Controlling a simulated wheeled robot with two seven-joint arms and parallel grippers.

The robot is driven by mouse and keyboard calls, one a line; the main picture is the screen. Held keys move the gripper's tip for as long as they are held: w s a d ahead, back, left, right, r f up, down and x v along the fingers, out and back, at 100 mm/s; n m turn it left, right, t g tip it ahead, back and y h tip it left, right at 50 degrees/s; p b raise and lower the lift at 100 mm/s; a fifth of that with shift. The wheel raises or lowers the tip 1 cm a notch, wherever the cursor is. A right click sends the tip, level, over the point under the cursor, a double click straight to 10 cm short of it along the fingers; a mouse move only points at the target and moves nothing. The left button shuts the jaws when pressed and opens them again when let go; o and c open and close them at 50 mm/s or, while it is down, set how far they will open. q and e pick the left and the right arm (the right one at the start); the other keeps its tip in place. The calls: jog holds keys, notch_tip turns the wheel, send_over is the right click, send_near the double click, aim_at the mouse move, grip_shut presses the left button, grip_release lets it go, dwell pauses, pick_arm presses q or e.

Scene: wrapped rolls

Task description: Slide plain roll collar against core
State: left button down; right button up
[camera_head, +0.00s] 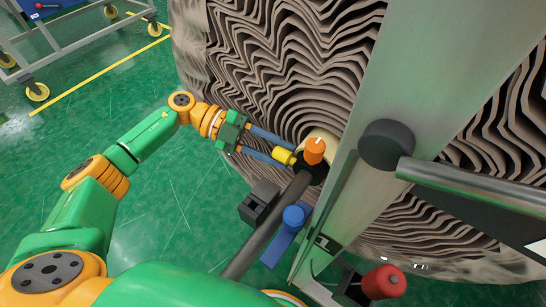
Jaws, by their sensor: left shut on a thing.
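A large roll of wavy brown-grey layers (270,60) fills the top middle. Its pale core (325,137) sticks out beside the metal post. A dark collar (316,171) with an orange knob (314,149) and a yellow grip (283,156) sits around a dark bar at the core's end. I cannot tell whether the collar touches the core. My left gripper (286,153), with long blue fingers, reaches in from the left and is shut on the yellow grip. The fingertips partly hide it. My right gripper is out of view.
A wide metal post (400,85) with a black knob (385,145) and grey bar (480,185) stands right of the core. A blue knob (293,217), black block (259,203) and red knob (383,282) are lower. A cart (75,40) stands upper left; green floor between is clear.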

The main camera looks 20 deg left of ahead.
pick_arm(q)
jog(key=c, duration=0.9)
grip_release()
jog(key=shift+w+r, duration=0.15)
jog(key=shift+o, duration=0.4)
jog(key=shift+w, duration=0.15)
jog(key=b+v, duration=0.1)
jog(key=v, duration=0.6)
